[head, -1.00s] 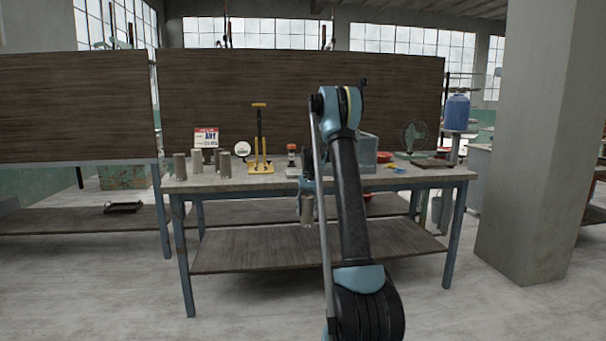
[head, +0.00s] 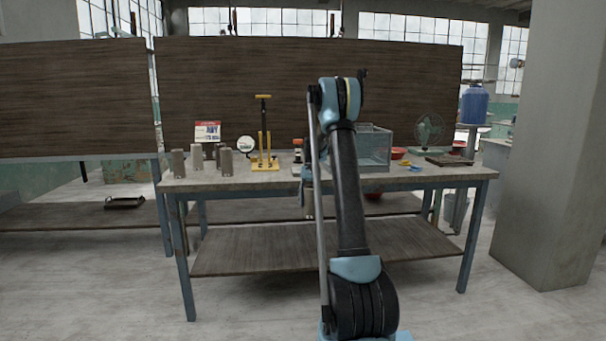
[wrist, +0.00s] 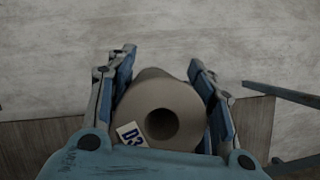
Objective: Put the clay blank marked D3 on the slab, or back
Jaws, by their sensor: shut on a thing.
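My gripper (wrist: 163,95) is shut on the clay blank marked D3 (wrist: 185,104) in the wrist view. The blank is a brown-grey cylinder with a round dark hole in its end and a white D3 label facing the camera. The two fingers press on its left and right sides. In the head view, my gripper (head: 307,176) is in front of the workbench's front edge, mostly hidden behind my arm. The held blank is barely visible there. I cannot clearly pick out the slab. A dark flat board (head: 449,160) lies at the bench's right end.
Several grey cylinders (head: 226,161) stand on the workbench (head: 330,183) at the left. A notice (head: 207,131), a round white dial (head: 246,144), a yellow stand (head: 264,140), a clear bin (head: 376,150) and a fan (head: 430,130) stand on it. A concrete pillar (head: 555,150) is at the right.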

